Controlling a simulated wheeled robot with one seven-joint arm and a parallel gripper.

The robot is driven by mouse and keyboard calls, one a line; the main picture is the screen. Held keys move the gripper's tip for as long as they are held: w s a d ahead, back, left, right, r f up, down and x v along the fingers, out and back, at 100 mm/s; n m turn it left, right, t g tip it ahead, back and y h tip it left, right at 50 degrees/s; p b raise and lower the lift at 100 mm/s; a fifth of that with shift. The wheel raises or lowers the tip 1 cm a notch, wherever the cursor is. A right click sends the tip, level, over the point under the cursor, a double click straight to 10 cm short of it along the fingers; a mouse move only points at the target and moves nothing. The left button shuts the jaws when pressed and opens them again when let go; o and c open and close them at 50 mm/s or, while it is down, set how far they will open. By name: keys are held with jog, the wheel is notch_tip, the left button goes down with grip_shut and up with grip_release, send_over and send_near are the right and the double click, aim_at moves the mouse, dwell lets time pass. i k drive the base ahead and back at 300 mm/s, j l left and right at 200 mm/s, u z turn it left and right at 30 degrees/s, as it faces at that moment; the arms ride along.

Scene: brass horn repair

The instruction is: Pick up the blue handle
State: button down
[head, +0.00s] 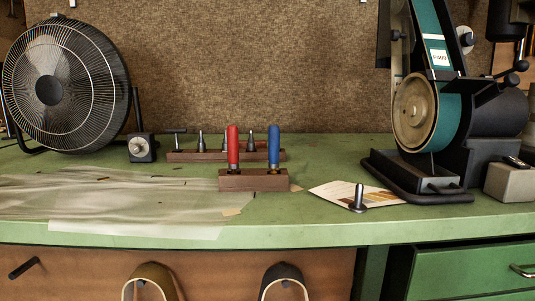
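The blue handle (274,146) stands upright in the right side of a small brown wooden block (253,181) on the green bench. A red handle (233,148) stands upright in the left side of the same block, a short gap away. The lower ends of both handles are hidden in or behind the block's top. My gripper is not in view.
Behind the block is a longer wooden rack (180,156) with metal tools. A belt sander (440,120) stands right, a black fan (50,88) left. A small metal post (357,198) stands on a paper card (335,190). Thin sheets (130,210) cover the left bench.

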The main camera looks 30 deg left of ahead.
aim_at(273, 130)
jog(key=u, duration=1.45)
jog(key=l+u, duration=0.1)
jog(key=l, duration=0.3)
jog(key=k, duration=0.1)
